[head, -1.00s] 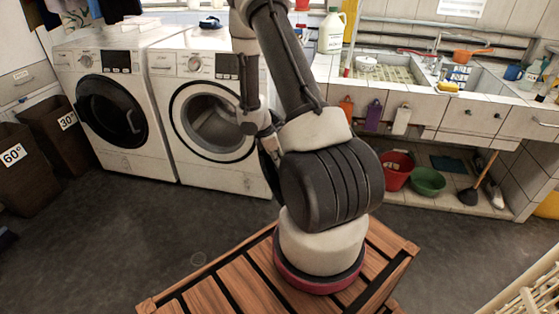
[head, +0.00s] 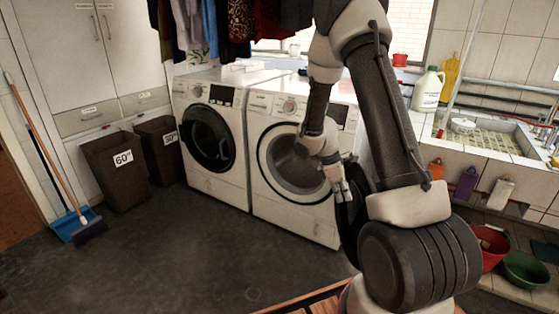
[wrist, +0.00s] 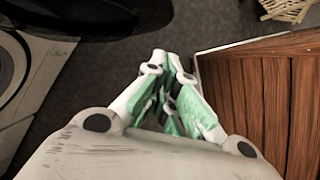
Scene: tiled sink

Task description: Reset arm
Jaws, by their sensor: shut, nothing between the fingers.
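My gripper (head: 341,188) hangs below my folded arm in the head view, in front of the right washing machine (head: 288,225). In the wrist view my gripper (wrist: 176,75) shows white fingers with green pads, closed together with nothing held. It points down over the dark floor. The open black door (head: 352,222) of the right machine is beside the gripper, partly hidden by my arm; I cannot tell whether they touch.
Two brown bins (head: 118,185) and a broom (head: 88,226) stand at the left. A tiled sink (head: 490,140) is at the right, with red (head: 492,246) and green (head: 525,269) basins below. The floor (head: 190,270) at front left is clear.

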